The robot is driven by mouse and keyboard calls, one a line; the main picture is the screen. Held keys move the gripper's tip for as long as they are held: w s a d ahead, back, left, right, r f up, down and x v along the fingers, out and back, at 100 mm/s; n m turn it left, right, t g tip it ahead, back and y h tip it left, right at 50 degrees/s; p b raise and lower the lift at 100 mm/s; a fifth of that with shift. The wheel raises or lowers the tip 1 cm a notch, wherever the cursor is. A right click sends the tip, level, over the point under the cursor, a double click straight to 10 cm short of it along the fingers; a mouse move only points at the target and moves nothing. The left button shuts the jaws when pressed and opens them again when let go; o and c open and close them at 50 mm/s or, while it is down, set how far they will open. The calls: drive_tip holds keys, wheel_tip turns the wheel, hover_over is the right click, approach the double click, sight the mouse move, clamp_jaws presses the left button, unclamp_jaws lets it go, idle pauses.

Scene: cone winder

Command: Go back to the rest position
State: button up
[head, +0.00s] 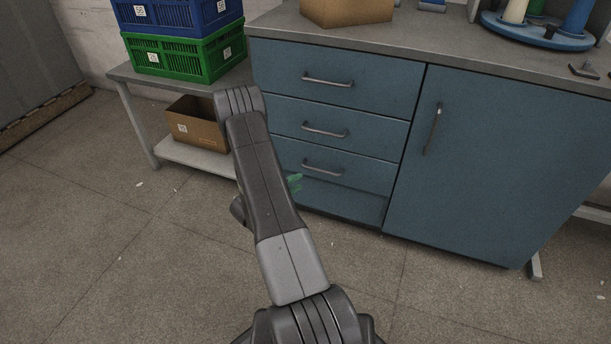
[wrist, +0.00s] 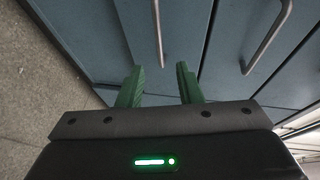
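My gripper (wrist: 159,86) shows in the wrist view with its two green fingers spread apart and nothing between them. It faces the blue drawer fronts (wrist: 100,35), and a drawer handle (wrist: 158,30) lies just beyond the fingertips, apart from them as far as I can tell.
The blue cabinet (head: 480,170) with several drawers stands close ahead. A side table (head: 120,75) at its left bears a green crate (head: 185,55) and a blue crate (head: 165,15), with a cardboard box (head: 195,125) on its lower shelf. The floor (head: 120,250) at left is clear.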

drive_tip(key=shift+s+a+r, duration=0.1)
drive_tip(key=shift+s+a, duration=0.35)
drive_tip(key=shift+s, duration=0.1)
drive_tip(key=s+d+b+x, duration=0.1)
drive_tip(key=b+x, duration=0.2)
drive_tip(key=x, duration=0.7)
drive_tip(key=shift+f, duration=0.4)
drive_tip(key=shift+w+d, duration=0.2)
drive_tip(key=shift+w, duration=0.05)
